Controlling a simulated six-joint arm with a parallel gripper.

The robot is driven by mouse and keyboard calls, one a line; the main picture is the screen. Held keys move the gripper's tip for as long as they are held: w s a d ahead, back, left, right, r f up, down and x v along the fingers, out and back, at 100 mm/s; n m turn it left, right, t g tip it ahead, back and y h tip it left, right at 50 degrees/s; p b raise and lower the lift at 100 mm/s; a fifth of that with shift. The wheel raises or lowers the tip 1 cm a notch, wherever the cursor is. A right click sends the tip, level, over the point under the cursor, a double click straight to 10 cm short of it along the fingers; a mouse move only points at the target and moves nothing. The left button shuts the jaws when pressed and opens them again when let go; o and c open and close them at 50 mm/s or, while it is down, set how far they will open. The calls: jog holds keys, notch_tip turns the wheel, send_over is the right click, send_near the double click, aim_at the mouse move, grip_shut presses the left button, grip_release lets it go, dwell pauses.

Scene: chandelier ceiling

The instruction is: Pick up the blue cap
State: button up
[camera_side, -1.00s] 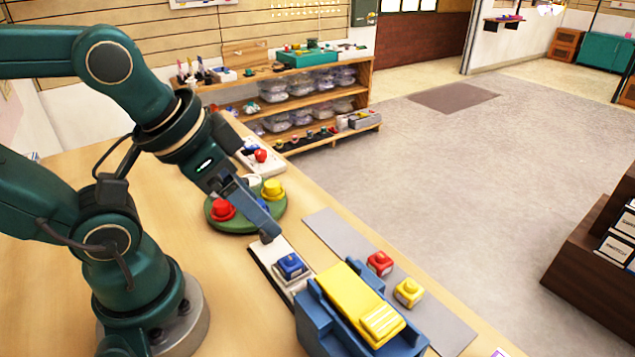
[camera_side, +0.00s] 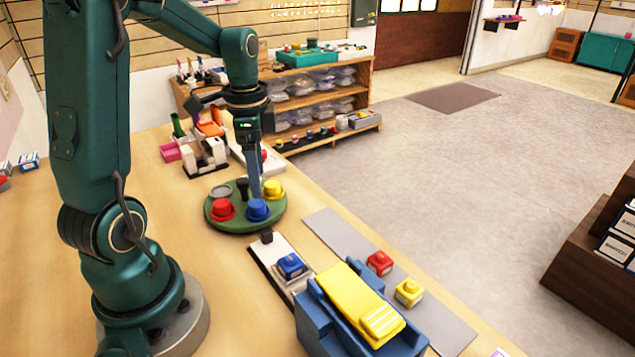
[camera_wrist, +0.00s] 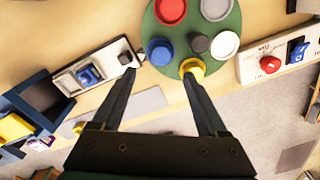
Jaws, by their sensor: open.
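The blue cap (camera_side: 257,210) sits on a round green tray (camera_side: 232,226), between a red cap (camera_side: 222,210) and a yellow cap (camera_side: 273,189). In the wrist view, the blue cap (camera_wrist: 160,51) lies just beyond the gap between my fingertips, near the middle of the gap. My gripper (camera_side: 256,194) points down over the tray, close behind the blue cap in the side view. In the wrist view, my gripper (camera_wrist: 160,70) is open and empty. Its right fingertip overlaps the yellow cap in the picture; I cannot tell whether they touch.
A dark knob (camera_wrist: 200,43) stands mid-tray, with a white disc (camera_wrist: 225,45) beside it. A white-topped fixture with a blue block (camera_side: 291,265) and a blue stand with a yellow top (camera_side: 360,300) are in front. Red (camera_side: 380,262) and yellow (camera_side: 409,292) blocks lie right.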

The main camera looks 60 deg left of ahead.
aim_at(256, 203)
jog(key=shift+s+a+f, duration=0.15)
jog(key=shift+a+f, duration=0.05)
jog(key=shift+f, duration=0.2)
jog(key=shift+s+a+f, duration=0.15)
jog(key=shift+f, duration=2.4)
grip_shut()
